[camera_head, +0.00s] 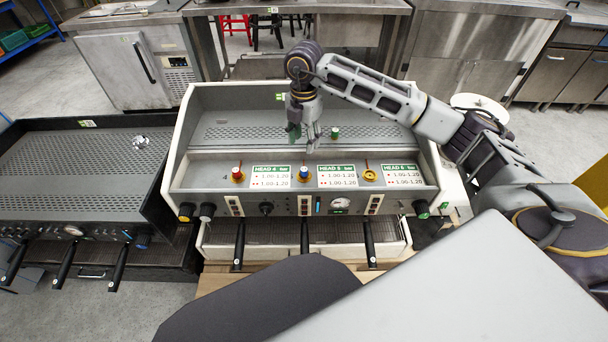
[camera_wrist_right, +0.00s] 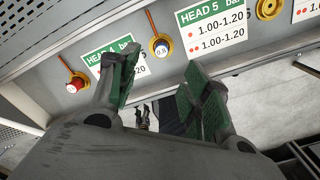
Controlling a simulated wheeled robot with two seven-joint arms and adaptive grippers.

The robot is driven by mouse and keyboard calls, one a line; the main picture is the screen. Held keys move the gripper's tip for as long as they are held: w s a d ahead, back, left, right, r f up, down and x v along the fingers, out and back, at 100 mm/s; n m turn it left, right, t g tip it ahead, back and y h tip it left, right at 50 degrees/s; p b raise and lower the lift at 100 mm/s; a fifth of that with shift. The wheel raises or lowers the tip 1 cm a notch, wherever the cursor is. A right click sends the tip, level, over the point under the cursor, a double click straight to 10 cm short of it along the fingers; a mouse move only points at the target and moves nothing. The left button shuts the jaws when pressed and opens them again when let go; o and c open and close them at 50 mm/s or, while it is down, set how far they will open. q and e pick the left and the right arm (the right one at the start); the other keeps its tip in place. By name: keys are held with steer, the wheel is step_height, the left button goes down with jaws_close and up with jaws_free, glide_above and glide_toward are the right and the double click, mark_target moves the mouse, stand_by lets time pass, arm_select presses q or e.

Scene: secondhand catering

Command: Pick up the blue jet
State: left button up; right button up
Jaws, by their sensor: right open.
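The blue jet (camera_head: 304,171) stands in the middle holder on the front panel of the machine, between the HEAD 4 label (camera_head: 271,176) and the HEAD 5 label (camera_head: 337,176). In the right wrist view its pale, numbered top (camera_wrist_right: 161,48) sits in a brass ring, beyond the finger gap. My right gripper (camera_head: 308,142) is open and empty, above and behind the blue jet in the head view. Its green-padded fingers (camera_wrist_right: 163,62) are apart in the wrist view, not visibly touching the jet.
A red jet (camera_head: 238,172) sits in the left holder, and the right holder (camera_head: 370,175) shows only a yellow ring. A green jet (camera_head: 335,132) stands on the perforated shelf behind. A second dark machine (camera_head: 80,165) stands to the left.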

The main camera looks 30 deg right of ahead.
glide_above(304, 169)
steer(key=f, duration=0.7)
steer(key=shift+w+d+b, duration=0.1)
steer(key=shift+w+b, duration=0.15)
steer(key=shift+b, duration=0.1)
arm_select(q)
steer(key=shift+w+d+r, duration=0.3)
steer(key=shift+r, duration=0.3)
steer(key=shift+w+d+r, duration=0.25)
steer(key=shift+r, duration=0.35)
steer(key=shift+s+f, duration=0.15)
steer(key=shift+s, duration=0.1)
arm_select(e)
steer(key=shift+s+f, duration=0.1)
steer(key=shift+f, duration=0.4)
step_height(304, 169, down, 3)
steer(key=shift+s+r+b, duration=0.1)
steer(key=shift+s+b, duration=0.05)
steer(key=shift+b, duration=0.15)
steer(key=shift+f, duration=0.7)
arm_select(q)
steer(key=shift+w+d+r, duration=0.2)
steer(key=shift+w+r, duration=0.15)
steer(key=shift+r, duration=0.15)
steer(key=shift+w+d+r, duration=0.15)
steer(key=shift+w+r, duration=0.15)
steer(key=shift+r, duration=0.2)
steer(key=shift+s+f, duration=0.1)
steer(key=shift+s, duration=0.1)
